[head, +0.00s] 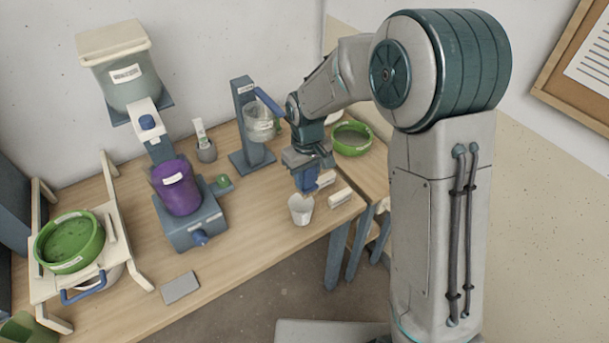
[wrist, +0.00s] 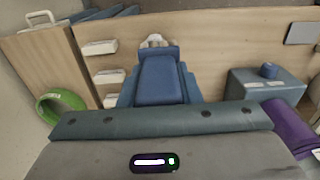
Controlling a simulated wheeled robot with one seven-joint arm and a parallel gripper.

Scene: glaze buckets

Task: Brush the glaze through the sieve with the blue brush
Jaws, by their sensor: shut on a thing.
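My gripper (head: 306,176) is over the right part of the table, shut on a blue piece that appears to be the blue brush (wrist: 160,80). Its bristles do not show clearly. A pale cup (head: 301,210) is just below the gripper; whether the brush touches it I cannot tell. A green sieve (head: 70,243) with green contents sits on a cream rack (head: 112,190) at the far left, above a pale bucket with a blue handle (head: 84,293), mostly hidden. Another green round sieve or bowl (head: 352,139) is behind my gripper at the right; it may be the ring in the wrist view (wrist: 62,105).
A purple bucket (head: 178,188) stands on a blue-grey base (head: 193,229) between rack and gripper. A tall stand holds a clear jug (head: 259,124). A large lidded container (head: 125,75) is at the back. A grey slab (head: 180,287) lies near the front edge. White blocks (head: 340,197) are beside the cup.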

